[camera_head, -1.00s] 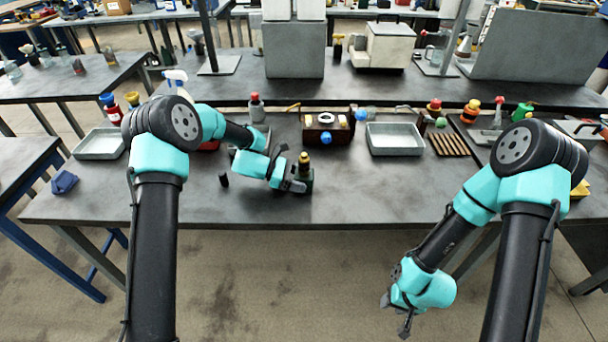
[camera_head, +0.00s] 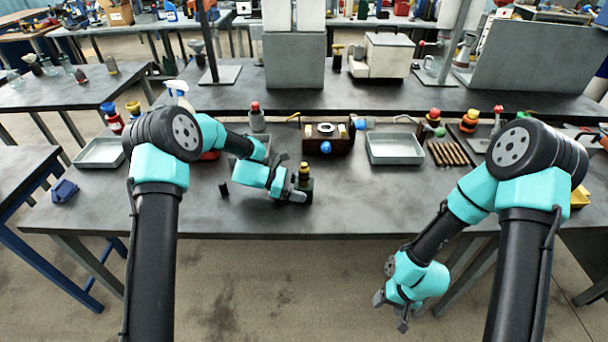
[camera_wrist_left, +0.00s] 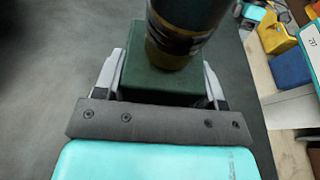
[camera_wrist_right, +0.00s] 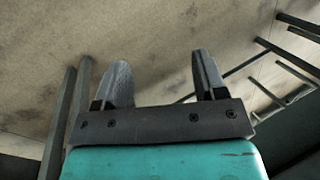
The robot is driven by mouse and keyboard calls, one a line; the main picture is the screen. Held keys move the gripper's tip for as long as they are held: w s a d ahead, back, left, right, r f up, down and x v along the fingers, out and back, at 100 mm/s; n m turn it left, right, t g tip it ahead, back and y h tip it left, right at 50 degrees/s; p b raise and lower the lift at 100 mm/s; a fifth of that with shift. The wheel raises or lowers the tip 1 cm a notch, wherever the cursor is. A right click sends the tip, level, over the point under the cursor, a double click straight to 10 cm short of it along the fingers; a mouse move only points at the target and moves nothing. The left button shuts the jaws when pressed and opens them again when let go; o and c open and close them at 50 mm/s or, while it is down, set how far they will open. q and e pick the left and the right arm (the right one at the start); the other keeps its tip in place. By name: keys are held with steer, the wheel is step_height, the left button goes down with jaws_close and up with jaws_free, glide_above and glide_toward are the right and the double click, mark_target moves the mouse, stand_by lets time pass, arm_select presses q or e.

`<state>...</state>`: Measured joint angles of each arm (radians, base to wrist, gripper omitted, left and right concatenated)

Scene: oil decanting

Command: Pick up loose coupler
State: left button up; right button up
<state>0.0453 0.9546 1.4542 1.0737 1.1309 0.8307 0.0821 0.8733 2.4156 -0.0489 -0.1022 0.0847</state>
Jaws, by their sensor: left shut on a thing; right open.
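My left gripper (camera_head: 303,188) is shut on a dark green block (camera_wrist_left: 160,75). A dark cylinder with brass-yellow bands (camera_wrist_left: 182,35) rises from this block, and its yellow and black top (camera_head: 304,172) shows in the head view. The held piece is upright, at or just above the table near its front edge. I cannot tell whether it touches the table. A small black cylinder (camera_head: 223,188) stands apart on the table, left of my left gripper. I cannot tell for certain which piece is the loose coupler. My right gripper (camera_wrist_right: 158,85) is open and empty, over the floor in front of the table.
A brown box with fittings (camera_head: 327,141) stands behind the left gripper. Grey trays (camera_head: 396,149) and (camera_head: 100,153) flank the work area. A red-capped bottle (camera_head: 256,118) stands behind the left arm. The front middle and right of the table (camera_head: 380,205) is clear.

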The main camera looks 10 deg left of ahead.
steer(key=w+a+r+g+h, duration=0.1)
steer(key=w+a+r, duration=0.1)
steer(key=w+r, duration=0.2)
steer(key=w+a+r+g+h, duration=0.1)
steer(key=w+a+r, duration=0.1)
steer(key=w+r, duration=0.3)
steer(key=w+a+r+g+h, duration=0.2)
steer(key=w+r, duration=0.2)
steer(key=r, duration=0.4)
steer(key=shift+w+r, duration=0.15)
steer(key=shift+r, duration=0.2)
step_height(320, 180, up, 20)
steer(key=r+m+t, duration=0.1)
steer(key=m+t, duration=0.4)
steer(key=m, duration=0.7)
glide_above(303, 164)
steer(key=shift+f, duration=0.25)
steer(key=shift+f, duration=3.45)
steer(key=shift+f, duration=0.1)
